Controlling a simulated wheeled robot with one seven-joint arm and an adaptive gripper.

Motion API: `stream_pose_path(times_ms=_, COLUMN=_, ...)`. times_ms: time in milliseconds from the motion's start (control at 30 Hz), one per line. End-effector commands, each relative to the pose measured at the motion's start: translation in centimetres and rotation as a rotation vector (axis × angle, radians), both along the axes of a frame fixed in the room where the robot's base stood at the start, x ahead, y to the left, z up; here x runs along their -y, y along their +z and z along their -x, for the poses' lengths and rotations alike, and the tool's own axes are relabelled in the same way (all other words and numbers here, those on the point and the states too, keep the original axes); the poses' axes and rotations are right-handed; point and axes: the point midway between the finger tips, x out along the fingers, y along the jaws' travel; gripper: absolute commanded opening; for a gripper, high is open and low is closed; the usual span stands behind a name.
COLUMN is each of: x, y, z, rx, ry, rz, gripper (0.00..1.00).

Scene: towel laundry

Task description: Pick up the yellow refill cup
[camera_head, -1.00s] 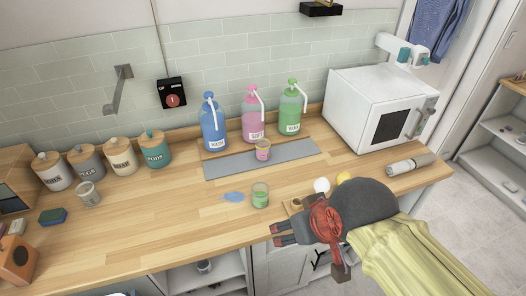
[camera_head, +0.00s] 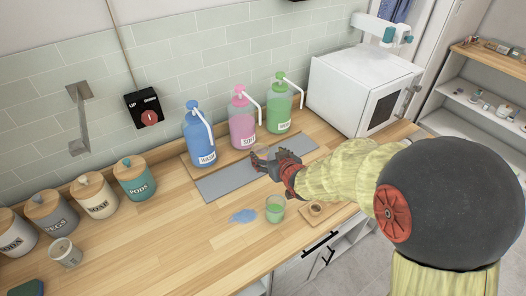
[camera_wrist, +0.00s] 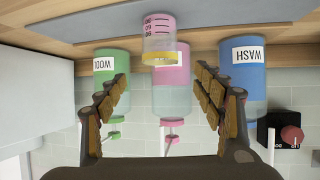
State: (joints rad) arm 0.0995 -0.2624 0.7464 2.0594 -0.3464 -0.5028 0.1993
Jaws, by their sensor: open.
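In the head view my gripper (camera_head: 262,160) is over the grey mat (camera_head: 222,184), in front of the pink bottle, and mostly hides the cup. I cannot tell the exact gap.
Blue WASH (camera_head: 199,140), pink SOFT (camera_head: 242,125) and green WOOL (camera_head: 279,110) pump bottles stand behind the mat. A cup of green liquid (camera_head: 275,209) and a blue puddle (camera_head: 243,216) are in front. A white microwave (camera_head: 350,85) stands right.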

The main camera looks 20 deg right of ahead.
Motion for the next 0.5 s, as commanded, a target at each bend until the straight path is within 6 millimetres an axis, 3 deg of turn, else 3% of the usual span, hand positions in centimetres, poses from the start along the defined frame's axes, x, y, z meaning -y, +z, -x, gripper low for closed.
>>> stream_pose_path(times_ms=500, x=-0.9, y=-3.1, z=-4.0, rx=0.036, ry=0.024, rz=-0.022, gripper=0.68)
